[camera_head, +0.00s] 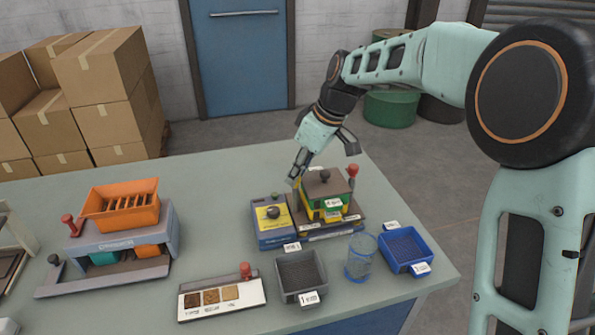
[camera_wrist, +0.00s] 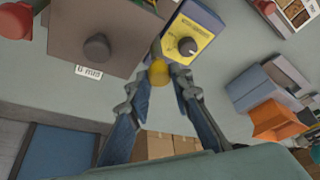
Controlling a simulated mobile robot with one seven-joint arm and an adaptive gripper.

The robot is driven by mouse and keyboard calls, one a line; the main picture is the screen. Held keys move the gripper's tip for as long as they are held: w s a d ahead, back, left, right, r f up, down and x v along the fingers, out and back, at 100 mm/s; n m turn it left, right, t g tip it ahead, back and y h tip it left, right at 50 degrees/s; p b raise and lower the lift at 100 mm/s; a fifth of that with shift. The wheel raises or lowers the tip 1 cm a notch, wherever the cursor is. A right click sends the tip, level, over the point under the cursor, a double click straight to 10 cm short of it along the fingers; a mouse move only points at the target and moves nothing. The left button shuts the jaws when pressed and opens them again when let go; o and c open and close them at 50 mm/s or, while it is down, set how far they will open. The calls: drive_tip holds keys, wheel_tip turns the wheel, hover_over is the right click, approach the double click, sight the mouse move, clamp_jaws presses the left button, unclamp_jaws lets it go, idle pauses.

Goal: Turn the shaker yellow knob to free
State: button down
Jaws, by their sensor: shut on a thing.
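The shaker, with a brown lid (camera_head: 325,184) over yellow and green trays, stands at the right part of the table. Its brown top also shows in the wrist view (camera_wrist: 125,40). The yellow knob (camera_wrist: 159,70) sits between my fingertips at the shaker's edge in the wrist view. My gripper (camera_wrist: 158,82) is shut on this knob. In the head view my gripper (camera_head: 294,180) reaches down at the shaker's back left corner, and the knob cannot be made out there. The mark that the knob points to is not readable.
A blue control box (camera_head: 270,236) with a yellow panel and black dial stands left of the shaker. A red-knobbed lever (camera_head: 352,171) rises at its right. A grey tray (camera_head: 301,272), clear beaker (camera_head: 361,258) and blue tray (camera_head: 406,249) stand in front. An orange-hopper machine (camera_head: 120,205) is left.

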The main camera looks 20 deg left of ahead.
drive_tip(key=c, duration=1.7)
unclamp_jaws()
drive_tip(key=shift+c, duration=0.2)
drive_tip(key=v, duration=1.2)
